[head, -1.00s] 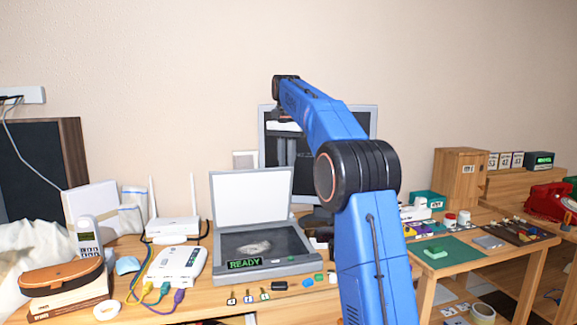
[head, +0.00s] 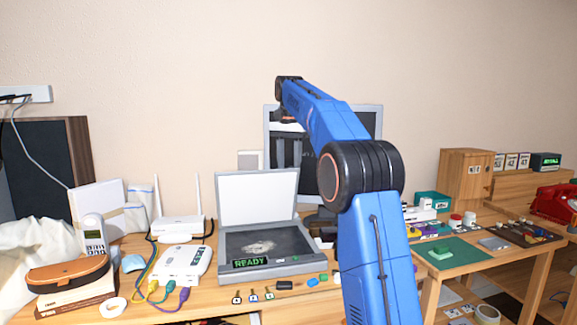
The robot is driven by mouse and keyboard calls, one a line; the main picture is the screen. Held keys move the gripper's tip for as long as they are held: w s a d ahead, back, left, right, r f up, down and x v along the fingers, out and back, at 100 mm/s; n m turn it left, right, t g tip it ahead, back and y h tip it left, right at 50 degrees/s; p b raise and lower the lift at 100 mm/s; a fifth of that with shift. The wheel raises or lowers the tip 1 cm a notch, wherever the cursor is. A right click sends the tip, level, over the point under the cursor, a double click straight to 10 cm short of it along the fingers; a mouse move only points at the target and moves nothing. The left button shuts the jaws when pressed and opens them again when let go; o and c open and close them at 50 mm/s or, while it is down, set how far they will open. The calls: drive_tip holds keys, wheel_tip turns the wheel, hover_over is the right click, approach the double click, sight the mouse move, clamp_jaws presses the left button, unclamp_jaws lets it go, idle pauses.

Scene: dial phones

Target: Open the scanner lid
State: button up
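The scanner (head: 297,266) stands on the wooden desk in the middle of the head view. Its lid (head: 257,197) is raised to about upright, with its white inner face showing. The dark glass bed is uncovered, with a pale greyish patch on it, and the front display reads READY. My blue arm rises at the right of the scanner and bends back to the left. My gripper (head: 285,117) is high up in front of the monitor, above and behind the scanner, apart from the lid. Its fingers are too small and partly hidden to read.
A white router (head: 178,228) and a white box with coloured cables (head: 183,263) stand left of the scanner. A monitor (head: 372,122) is behind it. Small coloured items lie along its front edge. A side table with a green mat (head: 462,249) is at the right.

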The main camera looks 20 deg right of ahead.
drive_tip(key=shift+w+d+f, duration=0.1)
drive_tip(key=shift+w+f, duration=0.05)
drive_tip(key=shift+f, duration=0.3)
drive_tip(key=shift+s+f, duration=0.1)
drive_tip(key=shift+s, duration=0.3)
drive_tip(key=s+a+f, duration=0.1)
drive_tip(key=s+f, duration=0.4)
drive_tip(key=s, duration=0.1)
drive_tip(key=s+a+f, duration=0.1)
drive_tip(key=s+f, duration=0.4)
drive_tip(key=s+a+f, duration=0.1)
drive_tip(key=s+f, duration=0.4)
drive_tip(key=s, duration=0.1)
drive_tip(key=shift+s+a+f, duration=0.15)
drive_tip(key=shift+s+a, duration=0.15)
wheel_tip(320, 180, up, 17)
drive_tip(key=s+a+f+n+t, duration=0.1)
drive_tip(key=s+a+f+n, duration=0.1)
drive_tip(key=s, duration=0.3)
drive_tip(key=s+a+f+n, duration=0.2)
drive_tip(key=s+f, duration=0.2)
drive_tip(key=s, duration=0.1)
drive_tip(key=shift+s+a+f+t, duration=0.3)
drive_tip(key=shift+t, duration=0.1)
drive_tip(key=shift+f, duration=0.1)
idle(0.3)
